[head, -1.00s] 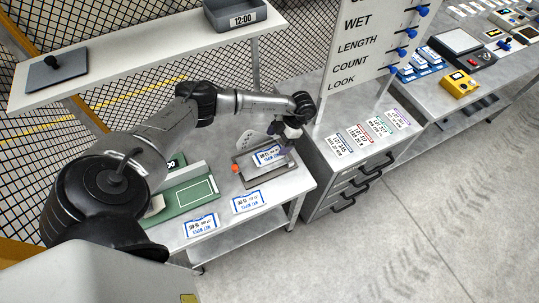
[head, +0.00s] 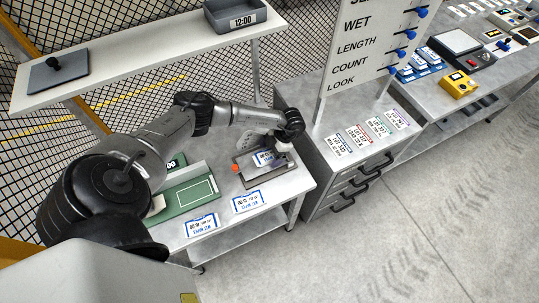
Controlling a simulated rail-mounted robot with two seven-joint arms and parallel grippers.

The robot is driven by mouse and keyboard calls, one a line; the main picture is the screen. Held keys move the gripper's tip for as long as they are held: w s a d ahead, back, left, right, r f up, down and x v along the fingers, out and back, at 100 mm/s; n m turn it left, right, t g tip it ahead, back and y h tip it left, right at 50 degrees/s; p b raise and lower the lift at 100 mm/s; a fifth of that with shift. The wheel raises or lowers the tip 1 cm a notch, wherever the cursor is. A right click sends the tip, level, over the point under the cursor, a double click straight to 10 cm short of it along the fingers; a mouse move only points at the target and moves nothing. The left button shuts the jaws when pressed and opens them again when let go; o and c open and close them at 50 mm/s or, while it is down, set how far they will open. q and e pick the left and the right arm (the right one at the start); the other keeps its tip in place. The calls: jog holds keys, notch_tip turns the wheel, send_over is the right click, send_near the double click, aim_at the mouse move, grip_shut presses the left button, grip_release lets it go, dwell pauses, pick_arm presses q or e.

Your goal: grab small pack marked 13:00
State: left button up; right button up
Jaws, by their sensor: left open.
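A small white pack with a blue border (head: 262,158) lies on a grey metal tray (head: 250,179) on the low bench. My left gripper (head: 279,160) is open, pointing down over the right part of that pack and hiding some of it. I cannot tell whether the fingers touch it. Two similar blue-bordered packs lie flat near the bench's front edge, one at the left (head: 201,225) and one at the right (head: 248,202). Their print is upside down and too small to read surely. I cannot make out 13:00 on any pack. My right gripper is not in view.
A green board with a white outline (head: 190,197) lies left of the tray, and an orange knob (head: 235,168) sits at the tray's left. A grey bin marked 12:00 (head: 236,14) stands on the shelf above. A drawer cabinet (head: 345,185) stands close on the right.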

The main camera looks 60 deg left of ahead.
pick_arm(q)
jog(key=shift+f, duration=0.15)
jog(key=shift+c, duration=0.3)
jog(key=c, duration=1)
